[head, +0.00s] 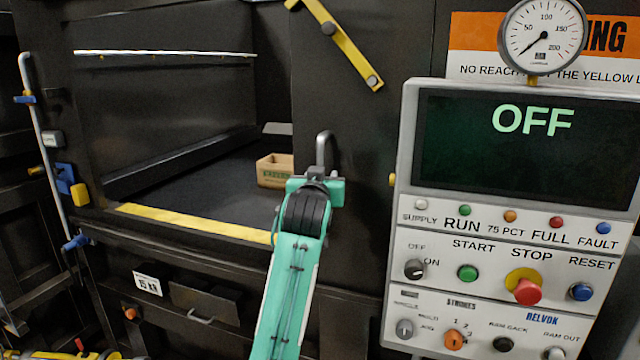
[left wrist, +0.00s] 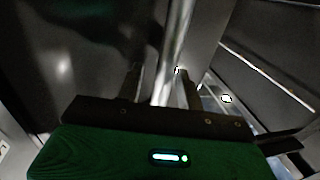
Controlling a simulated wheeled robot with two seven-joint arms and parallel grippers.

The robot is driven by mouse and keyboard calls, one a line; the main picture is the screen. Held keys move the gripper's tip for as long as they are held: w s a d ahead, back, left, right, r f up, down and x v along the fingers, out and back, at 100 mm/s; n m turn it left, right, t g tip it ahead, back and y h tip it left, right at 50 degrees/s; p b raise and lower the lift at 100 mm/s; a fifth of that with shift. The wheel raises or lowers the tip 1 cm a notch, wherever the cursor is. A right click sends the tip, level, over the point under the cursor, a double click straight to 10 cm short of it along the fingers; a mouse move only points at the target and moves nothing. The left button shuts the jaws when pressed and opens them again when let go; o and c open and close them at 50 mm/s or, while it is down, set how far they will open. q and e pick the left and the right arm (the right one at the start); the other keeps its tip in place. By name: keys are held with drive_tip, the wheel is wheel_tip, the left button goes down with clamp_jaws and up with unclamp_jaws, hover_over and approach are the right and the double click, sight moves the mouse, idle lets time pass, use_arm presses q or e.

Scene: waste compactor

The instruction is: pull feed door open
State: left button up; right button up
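The feed door appears to be the dark panel (head: 345,105) right of the wide opening. A grey metal bar handle (head: 324,150) stands on it, and the bar also shows in the left wrist view (left wrist: 176,50). My left gripper (head: 318,182) is at the lower part of this handle. In the left wrist view, its two dark fingers (left wrist: 161,88) stand on either side of the bar, with narrow gaps visible, so it looks open around the bar. The fingertips are mostly hidden in the head view. My right gripper is not in view.
A cardboard box (head: 274,171) lies inside the opening, behind its yellow front strip (head: 195,222). A control panel (head: 400,200) reading OFF and a gauge (head: 542,36) are at right. A grey upright rod (head: 42,145) with blue clamps is at left.

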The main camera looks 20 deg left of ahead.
use_arm(q)
drive_tip(key=s+d+b, duration=0.1)
drive_tip(key=s+b, duration=0.4)
drive_tip(key=s, duration=0.8)
drive_tip(key=shift+s+d, duration=0.3)
drive_tip(key=shift+d, duration=0.1)
